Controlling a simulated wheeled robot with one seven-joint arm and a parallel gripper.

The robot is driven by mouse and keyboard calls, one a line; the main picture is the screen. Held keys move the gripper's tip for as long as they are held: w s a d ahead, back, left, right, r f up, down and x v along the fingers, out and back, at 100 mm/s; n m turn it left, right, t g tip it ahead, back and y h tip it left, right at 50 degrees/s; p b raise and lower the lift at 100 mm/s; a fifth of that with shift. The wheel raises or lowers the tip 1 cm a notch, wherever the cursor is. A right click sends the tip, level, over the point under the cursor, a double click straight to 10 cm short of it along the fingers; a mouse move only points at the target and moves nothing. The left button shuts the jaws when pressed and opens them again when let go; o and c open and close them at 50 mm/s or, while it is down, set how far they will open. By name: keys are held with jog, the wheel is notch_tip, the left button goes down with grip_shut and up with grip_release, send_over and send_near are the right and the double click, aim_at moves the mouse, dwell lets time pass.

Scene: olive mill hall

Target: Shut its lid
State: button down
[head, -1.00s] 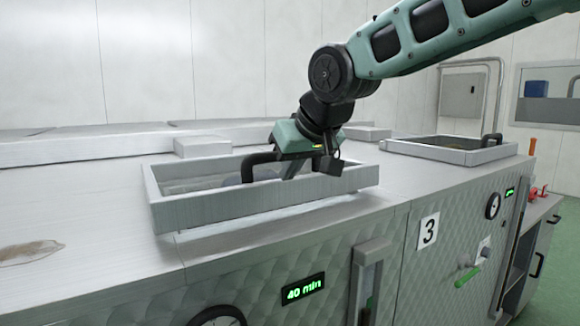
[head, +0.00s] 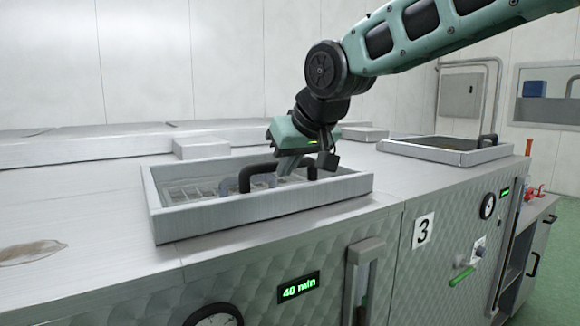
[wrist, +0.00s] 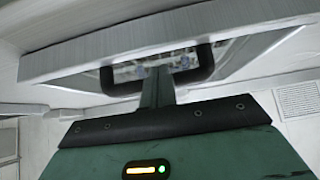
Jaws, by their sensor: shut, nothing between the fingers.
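The lid (head: 262,211) is a grey metal frame around a see-through pane, with a black bar handle (head: 245,177), on the near steel machine. It lies flat or nearly flat on the machine top, and I see no clear gap under its front edge. A metal grating shows through the pane. My gripper (head: 287,172) is shut and empty, pointing down at the lid by the handle. In the wrist view the closed fingers (wrist: 157,88) overlap the middle of the handle (wrist: 205,68); I cannot tell whether they touch it.
A second lidded hatch (head: 400,149) sits further right on the machine top. A small metal block (head: 202,148) lies behind the near lid.

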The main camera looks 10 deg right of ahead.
jog(key=b+v, duration=0.3)
jog(key=v, duration=0.6)
jog(key=s+a+f+n+g, duration=0.1)
jog(key=s+a+f+g, duration=0.1)
jog(key=s+f, duration=0.6)
jog(key=s+a+f+n+g, duration=0.2)
jog(key=s+f+g, duration=0.15)
jog(key=f, duration=0.75)
jog(key=s+d+f+n+g+h, duration=0.1)
jog(key=s+d+f+g+h, duration=0.1)
jog(key=s+f, duration=1.1)
jog(key=shift+s+d+b, duration=0.3)
jog(key=shift+s+d, duration=0.05)
jog(key=shift+d, duration=0.4)
jog(key=shift+r+g, duration=0.1)
jog(key=shift+g, duration=0.15)
